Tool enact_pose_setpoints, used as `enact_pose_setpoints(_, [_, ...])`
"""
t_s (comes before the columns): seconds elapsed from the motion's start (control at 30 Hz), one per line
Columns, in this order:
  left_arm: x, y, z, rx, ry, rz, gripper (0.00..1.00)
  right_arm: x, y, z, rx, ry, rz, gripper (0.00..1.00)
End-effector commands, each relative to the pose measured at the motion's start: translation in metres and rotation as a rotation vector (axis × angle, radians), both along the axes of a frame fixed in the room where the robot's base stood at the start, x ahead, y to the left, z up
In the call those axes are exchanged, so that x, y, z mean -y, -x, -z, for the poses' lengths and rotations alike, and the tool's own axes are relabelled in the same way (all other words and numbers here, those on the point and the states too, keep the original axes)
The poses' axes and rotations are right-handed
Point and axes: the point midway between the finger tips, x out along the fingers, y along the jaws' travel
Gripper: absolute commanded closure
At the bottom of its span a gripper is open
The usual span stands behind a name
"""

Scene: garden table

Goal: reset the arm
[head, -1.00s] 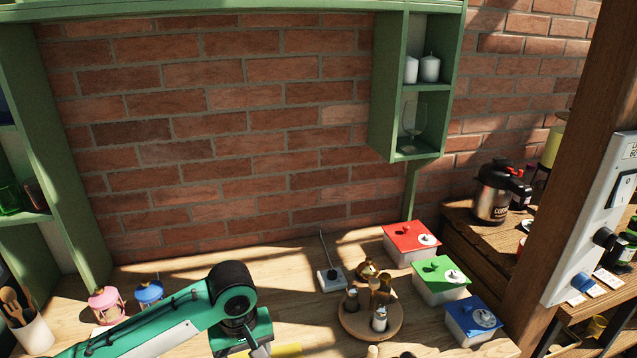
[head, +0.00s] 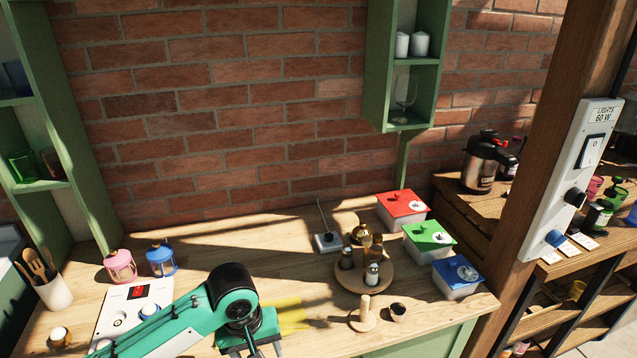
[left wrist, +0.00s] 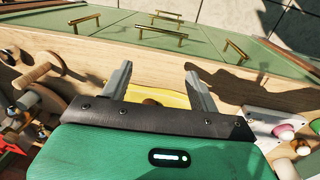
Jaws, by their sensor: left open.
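My left arm comes in from the left in the head view, and its green left gripper (head: 262,350) is over the front of the wooden table (head: 215,258). In the left wrist view the two fingers of the left gripper (left wrist: 160,84) are spread apart, with nothing seen held between them. A flat yellow thing (head: 291,314) lies on the table just beyond the gripper; yellow (left wrist: 172,95) also shows behind the fingers in the left wrist view. My right gripper is not in view.
A round wooden tray (head: 348,281) holds shakers. A wooden stand (head: 363,317) and a small dark cup (head: 397,311) are right of the gripper. Red (head: 402,211), green (head: 429,243) and blue (head: 458,277) lidded boxes line the right. Pink (head: 120,266) and blue (head: 161,260) lanterns stand left.

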Motion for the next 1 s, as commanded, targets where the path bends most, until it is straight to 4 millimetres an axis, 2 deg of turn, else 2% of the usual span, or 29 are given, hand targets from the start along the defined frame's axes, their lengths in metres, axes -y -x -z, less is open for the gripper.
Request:
enact_pose_setpoints(0.3, [0.026, 0.034, 0.025, 0.075, 0.124, 0.16, 0.39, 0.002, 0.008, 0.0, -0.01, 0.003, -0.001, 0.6])
enact_pose_setpoints(0.53, [0.03, 0.063, 0.043, 0.181, 0.195, 0.264, 0.39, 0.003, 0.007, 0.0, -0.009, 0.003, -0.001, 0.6])
enact_pose_setpoints(0.77, [0.012, 0.093, 0.06, 0.277, 0.189, 0.316, 0.39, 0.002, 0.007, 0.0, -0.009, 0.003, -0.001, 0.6])
enact_pose_setpoints(1.0, [-0.031, 0.133, 0.079, 0.333, 0.09, 0.347, 0.39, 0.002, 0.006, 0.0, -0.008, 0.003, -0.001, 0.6])
